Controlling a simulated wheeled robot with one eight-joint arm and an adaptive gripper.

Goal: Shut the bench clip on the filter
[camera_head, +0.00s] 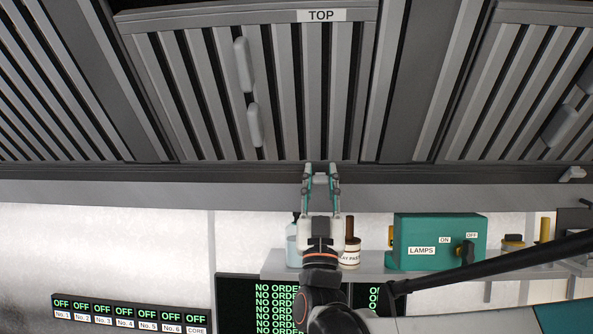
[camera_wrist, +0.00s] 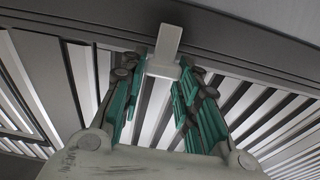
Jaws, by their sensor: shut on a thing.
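The filter (camera_head: 290,90) is a slatted grey metal panel in the hood, marked TOP at its upper edge, with two pale handles. Its slats also show in the wrist view (camera_wrist: 153,103). The bench clip (camera_wrist: 166,45) is a pale tab at the dark rail along the filter's lower edge. My gripper (camera_head: 320,172) reaches up to that rail with its two green fingers, one on each side of the clip. In the wrist view the fingertips (camera_wrist: 163,69) close on the clip's lower block. The fingers partly hide how the clip meets the rail.
Slatted panels flank the filter; a similar pale clip (camera_head: 573,173) sits on the rail at right. Below, a shelf (camera_head: 375,272) holds a green LAMPS switch box (camera_head: 438,242), a bottle (camera_head: 292,245) and a jar (camera_head: 350,250). Dark display screens hang lower on the wall.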

